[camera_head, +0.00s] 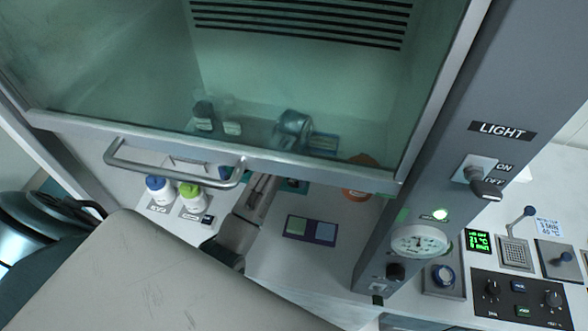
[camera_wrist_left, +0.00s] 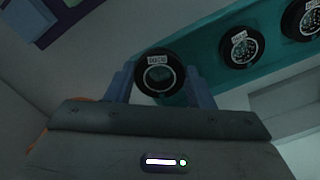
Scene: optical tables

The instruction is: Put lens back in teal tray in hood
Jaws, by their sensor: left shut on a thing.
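My left gripper (camera_head: 268,182) reaches under the raised glass sash into the hood. In the left wrist view its two blue-grey fingers (camera_wrist_left: 160,84) are shut on a round black-rimmed lens (camera_wrist_left: 159,72) with a small white label. The teal tray (camera_wrist_left: 205,55) runs from behind the held lens to the upper right. Two more black-rimmed lenses, one (camera_wrist_left: 241,47) nearer and one (camera_wrist_left: 300,18) at the corner, sit in it. The held lens overlaps the tray's near end; I cannot tell whether it touches. In the head view the tray is mostly hidden by the sash frame. My right gripper is out of view.
The sash handle (camera_head: 175,172) and frame hang close above my arm. A blue-capped bottle (camera_head: 159,188) and a green-capped bottle (camera_head: 190,194) stand left of the gripper.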

